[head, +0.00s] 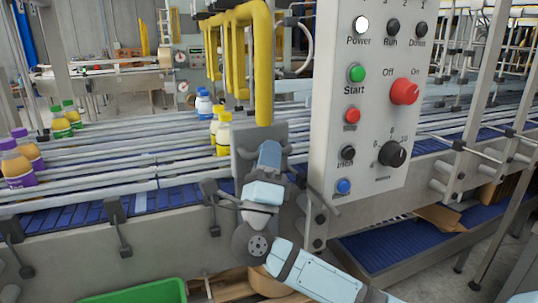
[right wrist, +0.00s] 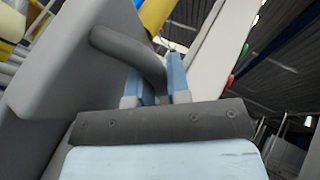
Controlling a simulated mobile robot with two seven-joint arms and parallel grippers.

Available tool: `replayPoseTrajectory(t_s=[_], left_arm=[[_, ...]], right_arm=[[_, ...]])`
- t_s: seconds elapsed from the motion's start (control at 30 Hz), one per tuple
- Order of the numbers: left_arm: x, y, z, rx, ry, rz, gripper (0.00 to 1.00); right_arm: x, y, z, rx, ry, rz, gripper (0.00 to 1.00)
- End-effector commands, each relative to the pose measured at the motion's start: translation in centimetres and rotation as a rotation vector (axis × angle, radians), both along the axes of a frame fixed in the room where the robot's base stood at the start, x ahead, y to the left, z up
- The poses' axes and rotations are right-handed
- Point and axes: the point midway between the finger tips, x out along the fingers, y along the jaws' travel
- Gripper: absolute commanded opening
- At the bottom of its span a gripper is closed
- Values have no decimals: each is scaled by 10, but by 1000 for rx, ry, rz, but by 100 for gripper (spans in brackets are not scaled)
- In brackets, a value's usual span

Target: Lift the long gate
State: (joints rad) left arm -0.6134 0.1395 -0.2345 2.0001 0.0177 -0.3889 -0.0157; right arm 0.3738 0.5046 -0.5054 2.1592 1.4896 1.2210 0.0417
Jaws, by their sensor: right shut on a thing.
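The long gate appears to be the long yellow bar (head: 263,75) that hangs down in the middle of the head view, with a grey plate (head: 242,167) at its lower end. The plate also shows at the left of the right wrist view (right wrist: 60,75). My right gripper (head: 269,153) is in front of the plate. The plate's lower part is partly hidden behind my gripper. My left gripper is not in view.
A control panel (head: 335,140) with buttons and knobs stands close to the right of my arm. Conveyor rails (head: 110,172) run across with yellow bottles (head: 223,135), purple-labelled bottles (head: 17,165) and green-capped bottles. A green bin (head: 140,292) is below.

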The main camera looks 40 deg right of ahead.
Motion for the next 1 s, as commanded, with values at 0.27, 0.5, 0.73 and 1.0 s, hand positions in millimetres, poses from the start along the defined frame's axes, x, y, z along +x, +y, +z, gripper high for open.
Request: replayPoseTrajectory(t_s=[0.27,0.5,0.73,1.0], left_arm=[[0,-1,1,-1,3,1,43],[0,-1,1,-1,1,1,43],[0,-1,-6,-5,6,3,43],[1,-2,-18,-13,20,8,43]], right_arm=[[-1,-1,6,-2,-11,-2,41],[-1,-1,4,-1,-7,-2,41],[-10,11,-19,1,-4,-1,41],[-36,42,-67,3,-4,0,41]])
